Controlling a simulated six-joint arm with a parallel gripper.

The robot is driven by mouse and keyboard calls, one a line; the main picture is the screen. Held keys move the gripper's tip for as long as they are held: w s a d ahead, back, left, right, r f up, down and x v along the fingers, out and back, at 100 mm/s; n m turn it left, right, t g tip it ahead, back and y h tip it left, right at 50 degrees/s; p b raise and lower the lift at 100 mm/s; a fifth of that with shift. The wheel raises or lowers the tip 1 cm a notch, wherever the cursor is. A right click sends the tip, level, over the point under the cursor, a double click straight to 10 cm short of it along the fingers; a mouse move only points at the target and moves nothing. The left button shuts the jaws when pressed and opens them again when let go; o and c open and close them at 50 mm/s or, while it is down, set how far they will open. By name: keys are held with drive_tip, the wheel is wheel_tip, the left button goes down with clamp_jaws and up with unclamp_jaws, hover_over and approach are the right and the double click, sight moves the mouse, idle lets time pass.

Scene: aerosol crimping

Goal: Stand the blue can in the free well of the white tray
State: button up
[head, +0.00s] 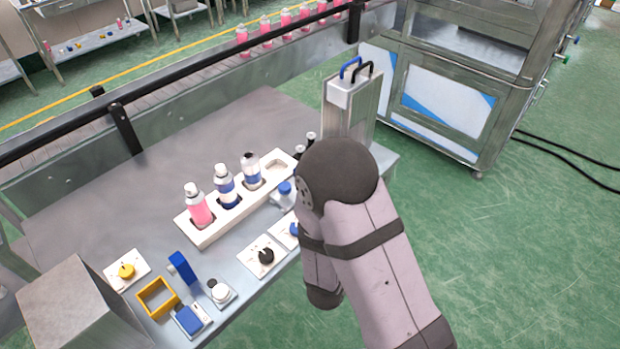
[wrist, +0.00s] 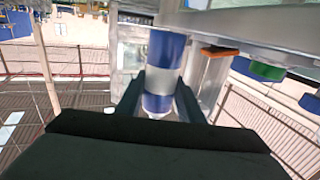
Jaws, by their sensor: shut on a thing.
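The white tray (head: 215,232) lies on the grey bench in the head view. It holds a pink can (head: 200,212) at its near left end and two blue-and-white cans (head: 226,187) (head: 251,171) beside it, all upright. The free well (head: 276,166) is at the tray's far right end and looks empty. In the wrist view my gripper (wrist: 158,100) is shut on the blue can (wrist: 164,60), which has a white band around its middle, with one finger on each side. In the head view my arm hides the gripper and the held can.
A metal machine with blue and black handles (head: 352,92) stands at the bench's far right, behind my arm. Knobs on white plates (head: 263,256), a yellow frame (head: 157,298) and a grey box (head: 75,312) line the front. The bench behind the tray is clear.

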drive_tip(key=w+r, duration=0.2)
drive_tip(key=r, duration=0.1)
drive_tip(key=shift+a+y, duration=0.15)
drive_tip(key=shift+y, duration=0.25)
drive_tip(key=w+a+r+n+y+p, duration=0.1)
drive_tip(key=w+a+r+n+y, duration=0.2)
drive_tip(key=w+a+r+y, duration=0.1)
drive_tip(key=w+a+r+n+t+y+p, duration=0.1)
drive_tip(key=w+a+r+n+y, duration=0.3)
drive_tip(key=a, duration=0.4)
drive_tip(key=shift+w+a+r+n+t+y+p, duration=0.4)
drive_tip(key=shift+w+y+p, duration=0.45)
drive_tip(key=shift+y, duration=0.55)
drive_tip(key=shift+w+f+p, duration=0.1)
drive_tip(key=shift+f+p, duration=0.25)
drive_tip(key=shift+f, duration=2.45)
drive_tip(key=shift+f, duration=0.1)
drive_tip(key=shift+f+p, duration=0.35)
drive_tip(key=shift+f, duration=1.5)
drive_tip(key=shift+f, duration=0.25)
